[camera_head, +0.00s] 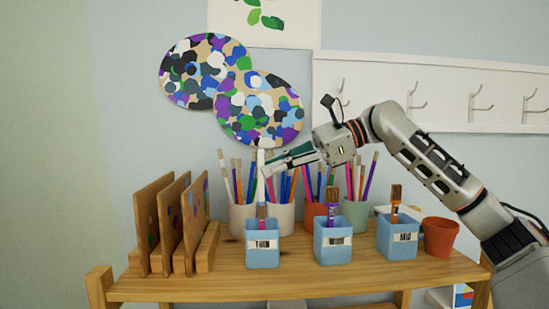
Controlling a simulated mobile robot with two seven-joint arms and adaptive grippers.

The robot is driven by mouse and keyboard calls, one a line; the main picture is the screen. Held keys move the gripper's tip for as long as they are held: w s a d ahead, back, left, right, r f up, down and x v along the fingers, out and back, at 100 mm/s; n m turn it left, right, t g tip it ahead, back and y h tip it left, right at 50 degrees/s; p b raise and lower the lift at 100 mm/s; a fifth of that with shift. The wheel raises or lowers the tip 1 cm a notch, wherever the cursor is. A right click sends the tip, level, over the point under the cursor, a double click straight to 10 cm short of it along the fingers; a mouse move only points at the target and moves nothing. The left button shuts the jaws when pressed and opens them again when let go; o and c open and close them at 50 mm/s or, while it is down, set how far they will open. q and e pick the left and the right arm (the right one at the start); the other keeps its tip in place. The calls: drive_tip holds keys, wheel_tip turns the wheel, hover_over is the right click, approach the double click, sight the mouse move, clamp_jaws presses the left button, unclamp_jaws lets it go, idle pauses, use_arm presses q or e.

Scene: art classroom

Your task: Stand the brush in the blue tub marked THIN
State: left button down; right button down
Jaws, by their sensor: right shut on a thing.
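The blue tub marked THIN (263,250) stands at the front of the wooden shelf, left of two similar blue tubs. My right gripper (267,166) reaches in from the right, above this tub, and is shut on a slim brush (261,158). The brush is about upright, its pale end up at the fingertips. Its lower part (262,208) comes down to the tub's mouth; I cannot tell how deep it reaches or whether it touches the tub. My left gripper is out of view.
A middle blue tub (333,250) and a right blue tub (397,247) each hold a brush. A terracotta pot (439,237) stands at the right. Pots of pencils (243,220) line the back. Upright wooden boards (170,235) stand at the left.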

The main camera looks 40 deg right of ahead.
use_arm(q)
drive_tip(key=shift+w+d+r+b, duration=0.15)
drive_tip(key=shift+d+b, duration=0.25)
drive_tip(key=shift+b, duration=0.2)
use_arm(e)
drive_tip(key=f, duration=0.3)
drive_tip(key=s+f, duration=0.1)
drive_tip(key=shift+a+f, duration=0.2)
drive_tip(key=shift+a, duration=0.05)
drive_tip(key=c, duration=2)
unclamp_jaws()
drive_tip(key=shift+c, duration=0.2)
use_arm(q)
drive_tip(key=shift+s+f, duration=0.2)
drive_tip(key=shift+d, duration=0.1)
use_arm(e)
drive_tip(key=v, duration=1.2)
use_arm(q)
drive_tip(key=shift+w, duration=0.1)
